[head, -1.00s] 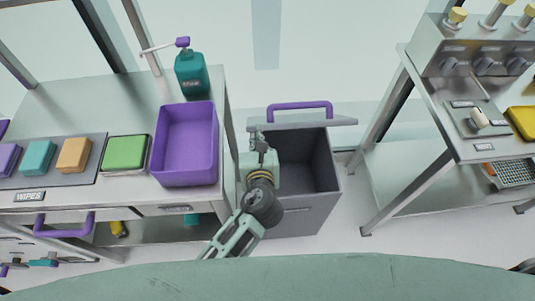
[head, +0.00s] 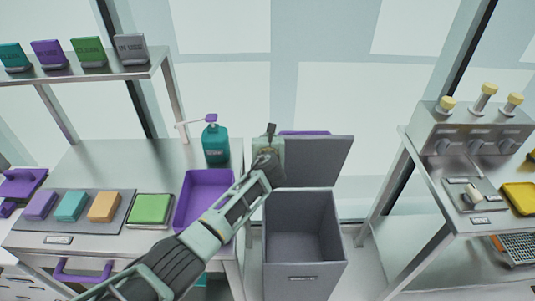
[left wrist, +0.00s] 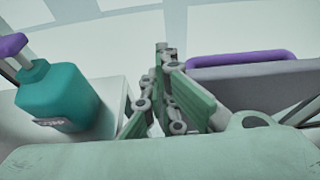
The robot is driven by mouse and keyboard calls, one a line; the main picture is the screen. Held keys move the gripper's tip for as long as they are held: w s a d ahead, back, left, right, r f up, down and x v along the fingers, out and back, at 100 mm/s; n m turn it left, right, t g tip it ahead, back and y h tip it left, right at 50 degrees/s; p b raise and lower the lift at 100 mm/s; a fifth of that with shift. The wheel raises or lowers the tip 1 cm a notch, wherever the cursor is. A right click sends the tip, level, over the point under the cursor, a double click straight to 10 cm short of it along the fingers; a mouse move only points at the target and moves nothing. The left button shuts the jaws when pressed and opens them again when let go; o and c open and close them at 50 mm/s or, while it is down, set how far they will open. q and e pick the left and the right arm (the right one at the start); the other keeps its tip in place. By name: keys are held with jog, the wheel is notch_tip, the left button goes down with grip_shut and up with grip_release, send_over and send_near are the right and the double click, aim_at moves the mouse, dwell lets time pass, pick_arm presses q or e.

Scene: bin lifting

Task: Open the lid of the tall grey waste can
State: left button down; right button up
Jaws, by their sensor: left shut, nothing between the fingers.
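The tall grey waste can (head: 302,262) stands on the floor between the two steel tables. Its lid (head: 318,160) is raised upright at the back, and the dark inside of the can shows. My left gripper (head: 270,133) is shut and empty at the left part of the raised lid; I cannot tell whether it touches. In the left wrist view the shut fingers (left wrist: 163,52) point up, left of the lid's purple handle (left wrist: 240,59). My right gripper is not in view.
A teal soap bottle (head: 215,143) and a purple bin (head: 190,208) sit on the left table (head: 100,165), close to my left arm. The right table holds a steel unit with yellow-topped knobs (head: 484,93). Floor between can and right table is free.

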pick_arm(q)
jog(key=shift+w, duration=1.15)
jog(key=shift+w+r, duration=0.1)
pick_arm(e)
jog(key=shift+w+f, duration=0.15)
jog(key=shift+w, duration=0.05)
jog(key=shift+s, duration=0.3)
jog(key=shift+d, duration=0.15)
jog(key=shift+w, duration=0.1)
